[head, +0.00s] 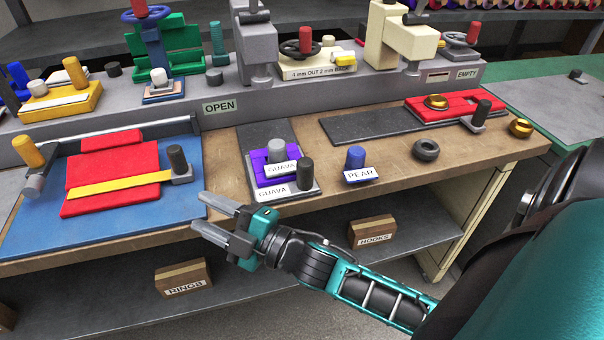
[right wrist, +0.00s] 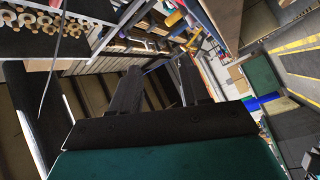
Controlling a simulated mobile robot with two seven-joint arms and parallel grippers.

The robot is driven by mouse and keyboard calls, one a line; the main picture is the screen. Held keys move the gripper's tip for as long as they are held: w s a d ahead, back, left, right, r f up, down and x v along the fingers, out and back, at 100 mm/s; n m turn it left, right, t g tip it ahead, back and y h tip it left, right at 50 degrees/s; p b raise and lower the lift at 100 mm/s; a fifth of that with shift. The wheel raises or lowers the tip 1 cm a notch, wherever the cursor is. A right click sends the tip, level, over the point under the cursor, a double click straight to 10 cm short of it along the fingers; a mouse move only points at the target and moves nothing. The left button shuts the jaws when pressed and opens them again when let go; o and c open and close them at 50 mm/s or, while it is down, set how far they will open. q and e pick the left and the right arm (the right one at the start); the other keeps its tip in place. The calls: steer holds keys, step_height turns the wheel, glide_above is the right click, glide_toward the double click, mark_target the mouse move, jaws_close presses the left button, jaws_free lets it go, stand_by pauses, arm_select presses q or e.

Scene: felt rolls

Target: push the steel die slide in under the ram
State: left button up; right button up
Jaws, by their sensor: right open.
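The steel die slide (head: 312,187) is a grey plate on the bench, pulled out toward the front edge. My right gripper (head: 200,211) is open and empty, in front of the bench edge, left of the slide. Its spread fingers also show in the right wrist view (right wrist: 160,85). My left gripper is not in view.
A blue mat (head: 30,215) with red felt and a yellow strip lies left. A blue PEAR-labelled knob piece (head: 357,165) stands right of the slide, then a black ring (head: 426,149). A second, cream press (head: 390,35) stands right. Boxes sit on the lower shelf.

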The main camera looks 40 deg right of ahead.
steer(key=a+r+n+g+y, duration=0.55)
steer(key=r+n+y, duration=0.4)
steer(key=n, duration=0.65)
step_height(320, 180, up, 2)
steer(key=n+g+h+b, duration=0.2)
steer(key=n+g+h, duration=1.35)
steer(key=n, duration=1.55)
glide_above(305, 175)
steer(key=w, duration=0.1)
steer(key=t+h, duration=0.3)
steer(key=shift+d+t, duration=0.3)
steer(key=shift+d, duration=0.1)
steer(key=shift+d+f, duration=0.1)
steer(key=shift+f, duration=0.05)
step_height(305, 175, down, 12)
steer(key=shift+f+b, duration=0.2)
steer(key=shift+b, duration=0.25)
jaws_close()
